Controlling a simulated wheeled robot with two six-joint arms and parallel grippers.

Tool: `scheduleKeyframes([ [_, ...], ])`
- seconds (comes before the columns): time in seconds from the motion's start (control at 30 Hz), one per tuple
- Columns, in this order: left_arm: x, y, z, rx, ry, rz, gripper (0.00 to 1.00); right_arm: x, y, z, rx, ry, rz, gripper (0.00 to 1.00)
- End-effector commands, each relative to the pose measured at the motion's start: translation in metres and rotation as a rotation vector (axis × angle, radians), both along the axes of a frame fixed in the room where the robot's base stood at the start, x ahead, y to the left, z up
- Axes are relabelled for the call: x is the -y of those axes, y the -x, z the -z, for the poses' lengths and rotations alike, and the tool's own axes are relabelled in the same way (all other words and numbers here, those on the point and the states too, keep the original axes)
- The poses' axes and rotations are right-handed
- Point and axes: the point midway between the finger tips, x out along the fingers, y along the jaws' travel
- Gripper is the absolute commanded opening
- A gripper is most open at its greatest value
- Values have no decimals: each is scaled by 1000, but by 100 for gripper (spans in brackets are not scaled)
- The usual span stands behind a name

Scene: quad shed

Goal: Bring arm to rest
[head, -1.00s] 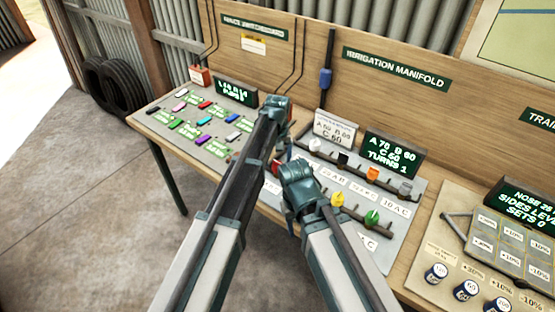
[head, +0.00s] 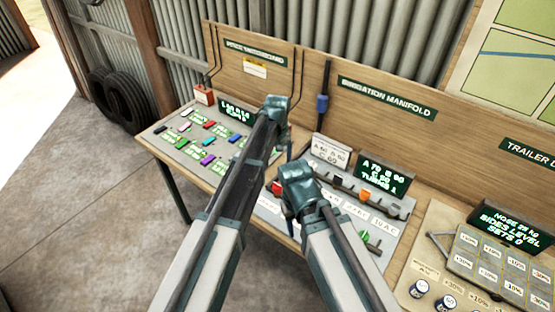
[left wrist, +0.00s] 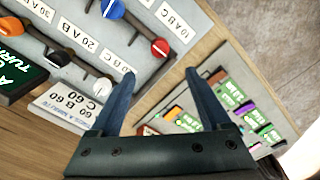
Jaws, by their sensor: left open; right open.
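My left gripper (head: 277,103) is above the bench, over the gap between the switchboard panel and the irrigation manifold in the head view. In the left wrist view its two fingers (left wrist: 165,85) stand apart with nothing between them. Its fingertips appear over the manifold's panel edge, near a red knob (left wrist: 160,47) and a white knob (left wrist: 105,83); contact cannot be told. My right gripper (head: 296,178) is lower, in front of the manifold panel (head: 385,232), and covers part of it. Its fingers are hard to make out, and no held object shows.
The switchboard panel (head: 176,143) with coloured switches lies left. Manifold knobs, one orange (head: 366,194) and one green (head: 366,237), are right of my right gripper. Manifold displays (head: 384,177) stand behind. A trailer panel (head: 455,280) is at the right. Open floor (head: 95,215) lies left.

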Motion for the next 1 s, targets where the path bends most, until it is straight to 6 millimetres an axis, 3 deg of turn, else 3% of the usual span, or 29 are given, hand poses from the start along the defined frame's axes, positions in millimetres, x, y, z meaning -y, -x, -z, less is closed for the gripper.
scheduleKeyframes([
  [0.47, -6, 7, 1, 1, 0, 2, 81, 0, 0, 1, 0, 0, 0, 50],
  [0.57, -32, 32, 1, 9, 1, 17, 81, 0, 0, 1, 0, 0, 0, 50],
  [0.73, -87, 92, 1, 29, 3, 65, 81, 0, 0, 1, 0, 0, 0, 50],
  [1.0, -137, 158, 0, 54, 0, 127, 81, 0, 0, 1, 0, 0, 0, 50],
])
